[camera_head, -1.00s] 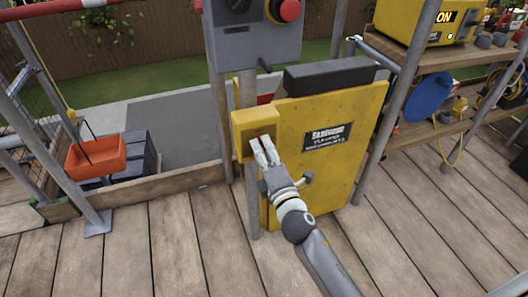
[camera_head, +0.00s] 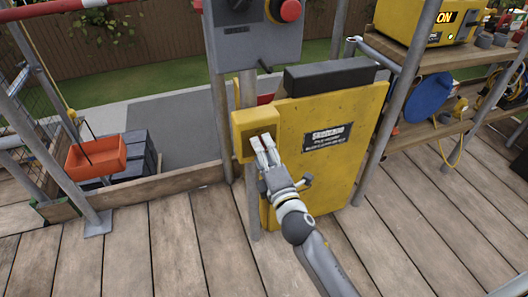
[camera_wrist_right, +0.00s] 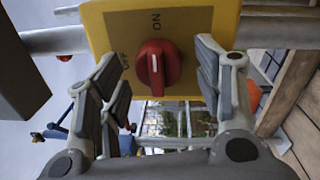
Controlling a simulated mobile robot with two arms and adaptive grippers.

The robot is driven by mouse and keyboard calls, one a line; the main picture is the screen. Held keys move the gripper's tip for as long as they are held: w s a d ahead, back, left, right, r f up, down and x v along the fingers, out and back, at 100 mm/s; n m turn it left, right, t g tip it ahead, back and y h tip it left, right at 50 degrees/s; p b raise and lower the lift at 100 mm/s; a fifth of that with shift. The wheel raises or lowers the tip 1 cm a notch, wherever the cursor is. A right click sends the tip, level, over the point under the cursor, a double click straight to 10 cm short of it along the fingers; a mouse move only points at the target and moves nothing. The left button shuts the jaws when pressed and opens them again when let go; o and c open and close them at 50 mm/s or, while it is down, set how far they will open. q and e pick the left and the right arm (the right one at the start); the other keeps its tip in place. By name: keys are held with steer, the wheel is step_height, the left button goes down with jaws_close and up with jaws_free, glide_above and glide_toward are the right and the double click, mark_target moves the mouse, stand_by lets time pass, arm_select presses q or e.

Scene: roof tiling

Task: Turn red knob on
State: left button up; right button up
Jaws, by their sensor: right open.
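The red knob (camera_wrist_right: 158,68) sits on the face of the yellow switch box (camera_wrist_right: 195,18), which also shows in the head view (camera_head: 242,125). In the right wrist view its grip ridge and white mark stand upright, in line with the ON lettering above; OFF is to the left. My right gripper (camera_wrist_right: 165,65) is open, its fingers on either side of the knob with gaps visible. In the head view my right gripper (camera_head: 262,146) is at the box's front, and the knob is hidden. My left gripper is not in view.
A yellow panel (camera_head: 345,150) with a dark label stands right of the box. A grey control box (camera_head: 250,40) with a red button is above. Metal poles flank the area. An orange bin (camera_head: 97,157) is at left; shelves (camera_head: 450,125) at right.

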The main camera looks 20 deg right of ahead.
steer(key=s, duration=1.2)
steer(key=shift+d+f, duration=0.2)
steer(key=shift+f, duration=0.25)
steer(key=shift+d, duration=0.1)
